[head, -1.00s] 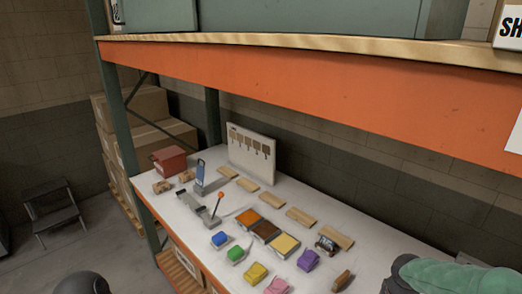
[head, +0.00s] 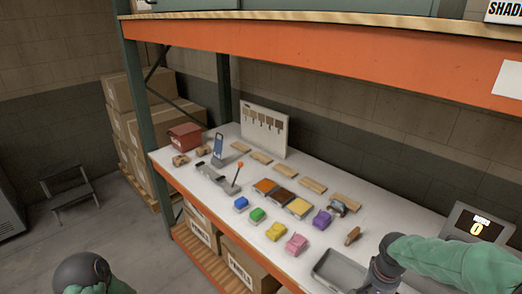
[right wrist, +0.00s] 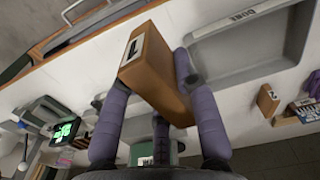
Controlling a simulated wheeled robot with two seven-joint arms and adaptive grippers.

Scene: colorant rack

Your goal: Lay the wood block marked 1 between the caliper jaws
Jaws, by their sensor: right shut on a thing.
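The wood block marked 1 (right wrist: 132,50) is held in my right gripper (right wrist: 155,85), between its purple-grey fingers in the right wrist view. In the head view my right gripper (head: 378,270) is at the lower right, by the grey tray; the block cannot be made out there. A grey device with an orange-knobbed lever (head: 232,187) stands at the left of the bench; I cannot tell whether it is the caliper, and no jaws show clearly. My left arm's dark rounded end (head: 82,272) is at the lower left, its fingers not discernible.
A grey tray (head: 327,275) lies near the bench front, left of my right gripper. Coloured pieces, including a purple one (head: 322,219), and several wood strips (head: 312,186) cover the middle. A green-lit display (right wrist: 66,130) shows in the wrist view.

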